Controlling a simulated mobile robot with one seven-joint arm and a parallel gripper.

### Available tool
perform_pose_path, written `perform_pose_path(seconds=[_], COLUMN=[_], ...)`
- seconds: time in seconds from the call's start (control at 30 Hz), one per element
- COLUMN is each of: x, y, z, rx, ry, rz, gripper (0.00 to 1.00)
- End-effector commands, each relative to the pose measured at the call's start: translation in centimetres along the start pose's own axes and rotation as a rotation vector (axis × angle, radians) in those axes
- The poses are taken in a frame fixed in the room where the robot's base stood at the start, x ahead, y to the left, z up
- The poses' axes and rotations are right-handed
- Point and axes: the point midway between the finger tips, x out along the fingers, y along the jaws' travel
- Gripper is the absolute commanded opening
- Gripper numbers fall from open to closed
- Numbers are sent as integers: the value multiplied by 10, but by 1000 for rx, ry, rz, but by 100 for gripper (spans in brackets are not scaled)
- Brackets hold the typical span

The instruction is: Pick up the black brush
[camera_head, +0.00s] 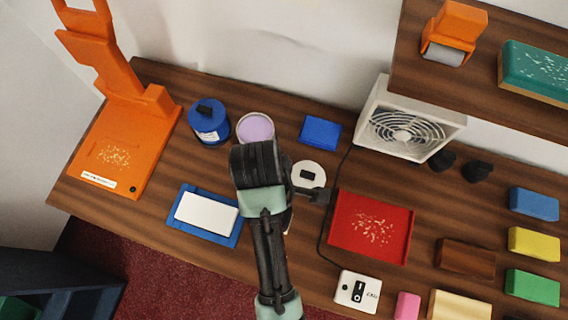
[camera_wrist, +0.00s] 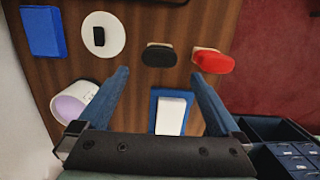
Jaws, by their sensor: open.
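The black brush (camera_wrist: 160,56) lies on the wooden counter in the wrist view, with a pale strip along its upper edge. A similar red brush (camera_wrist: 214,62) lies just right of it, apart from it. My gripper (camera_wrist: 161,75) is open and empty. Its two fingers point toward the counter, and the black brush shows between and slightly beyond the fingertips. I see no contact between them. In the head view my arm covers the place where both brushes lie.
A white disc with a black block (camera_wrist: 103,37) lies left of the black brush. A white block on a blue tray (camera_head: 178,217) is nearby. A purple-topped cup (camera_head: 256,128), blue jar (camera_head: 208,123), red tray (camera_head: 343,245) and fan (camera_head: 410,120) stand around. Bare wood separates them.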

Motion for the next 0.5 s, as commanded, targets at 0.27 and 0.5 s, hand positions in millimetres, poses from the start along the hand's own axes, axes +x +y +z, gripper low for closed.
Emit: perform_pose_path(seconds=[0.27,0.5], x=[39,72], y=[-4,-3], z=[2,2], rx=[-7,-6], ry=[-10,-7], rz=[-16,-11], gripper=[100,100])
